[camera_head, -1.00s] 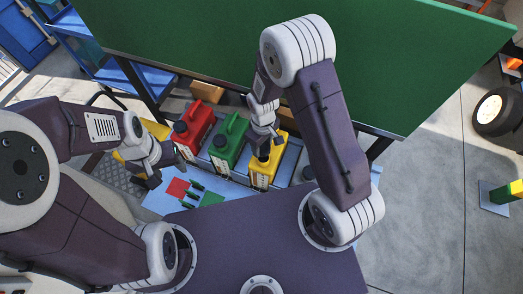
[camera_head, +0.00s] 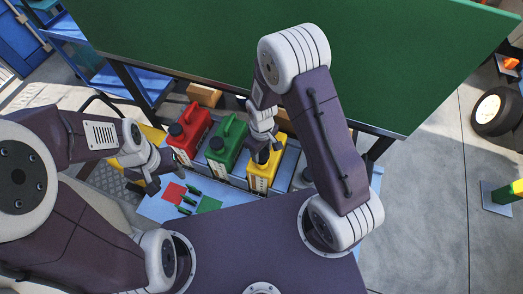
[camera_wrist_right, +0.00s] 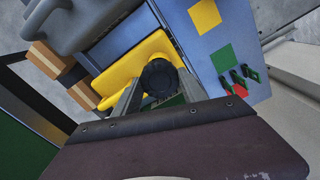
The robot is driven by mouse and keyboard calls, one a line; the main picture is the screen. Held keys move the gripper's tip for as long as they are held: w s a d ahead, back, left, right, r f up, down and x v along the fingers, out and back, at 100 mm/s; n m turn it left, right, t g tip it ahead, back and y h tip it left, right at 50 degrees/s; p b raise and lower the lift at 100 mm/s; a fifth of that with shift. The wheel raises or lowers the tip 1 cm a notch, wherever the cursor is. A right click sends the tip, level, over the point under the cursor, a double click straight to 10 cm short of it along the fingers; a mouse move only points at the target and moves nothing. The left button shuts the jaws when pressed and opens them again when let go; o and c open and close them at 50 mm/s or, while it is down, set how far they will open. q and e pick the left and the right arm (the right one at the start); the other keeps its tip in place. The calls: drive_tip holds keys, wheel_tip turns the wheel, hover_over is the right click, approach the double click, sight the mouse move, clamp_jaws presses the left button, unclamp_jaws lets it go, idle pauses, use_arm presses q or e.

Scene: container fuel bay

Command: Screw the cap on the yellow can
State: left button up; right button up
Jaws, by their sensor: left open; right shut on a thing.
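In the right wrist view the cap is between the fingers, over the yellow can (camera_wrist_right: 132,67). Whether it sits on the neck or just above it, I cannot tell. My left gripper (camera_head: 150,182) is open and empty, left of the coloured squares and low over the tray's left side.
The red can (camera_head: 188,133) and green can (camera_head: 226,146) stand left of the yellow can. Red, green and yellow (camera_wrist_right: 205,15) squares and several small green-black pieces (camera_head: 188,203) lie in front. A green board (camera_head: 400,60) rises behind. A wheel (camera_head: 492,112) lies far right.

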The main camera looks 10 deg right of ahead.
drive_tip(key=shift+f+b, duration=0.95)
drive_tip(key=shift+f, duration=0.5)
idle(0.7)
